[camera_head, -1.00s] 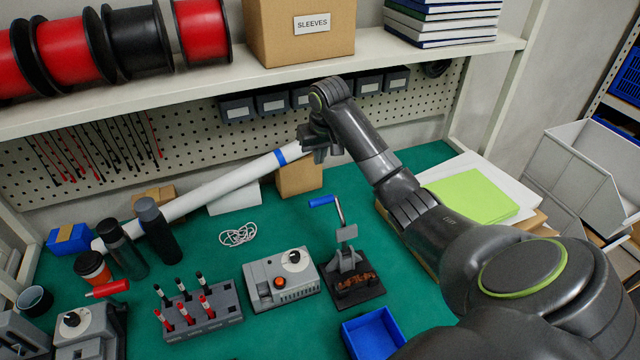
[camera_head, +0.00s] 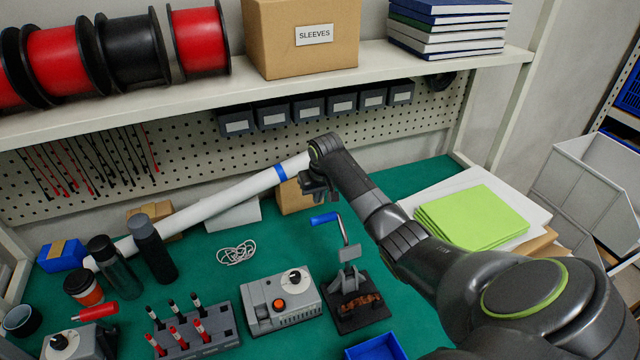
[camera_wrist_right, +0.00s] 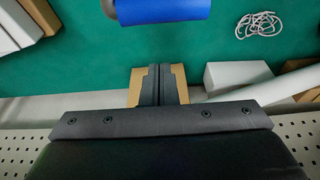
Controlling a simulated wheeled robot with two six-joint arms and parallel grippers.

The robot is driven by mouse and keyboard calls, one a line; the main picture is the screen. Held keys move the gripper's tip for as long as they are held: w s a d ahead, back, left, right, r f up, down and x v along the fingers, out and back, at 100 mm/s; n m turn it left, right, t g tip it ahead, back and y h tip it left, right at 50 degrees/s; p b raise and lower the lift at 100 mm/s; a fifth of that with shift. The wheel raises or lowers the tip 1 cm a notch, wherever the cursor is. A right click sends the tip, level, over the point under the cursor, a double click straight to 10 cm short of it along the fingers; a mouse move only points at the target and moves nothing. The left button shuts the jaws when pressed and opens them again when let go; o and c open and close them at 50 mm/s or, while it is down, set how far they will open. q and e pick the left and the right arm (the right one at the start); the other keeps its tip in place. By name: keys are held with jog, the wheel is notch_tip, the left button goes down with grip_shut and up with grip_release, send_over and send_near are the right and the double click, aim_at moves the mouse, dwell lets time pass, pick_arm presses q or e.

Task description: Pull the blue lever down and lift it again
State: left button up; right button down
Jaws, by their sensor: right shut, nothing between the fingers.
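The blue lever (camera_head: 324,218) is the blue grip on a metal arm that stands raised on a small dark press (camera_head: 356,303) holding copper-coloured pieces. My right gripper (camera_head: 320,197) is just above and behind the blue grip in the head view. In the right wrist view the fingers (camera_wrist_right: 158,84) are together with nothing between them, and the blue grip (camera_wrist_right: 160,11) lies at the top edge, apart from the fingertips. My left gripper is not in view.
A long white tube (camera_head: 205,208) lies behind. Green sheets (camera_head: 472,217) lie to the right.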

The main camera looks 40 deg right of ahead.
jog(key=s+p, duration=0.2)
jog(key=s+a+f+p, duration=0.1)
jog(key=shift+s, duration=0.3)
jog(key=shift+d, duration=0.1)
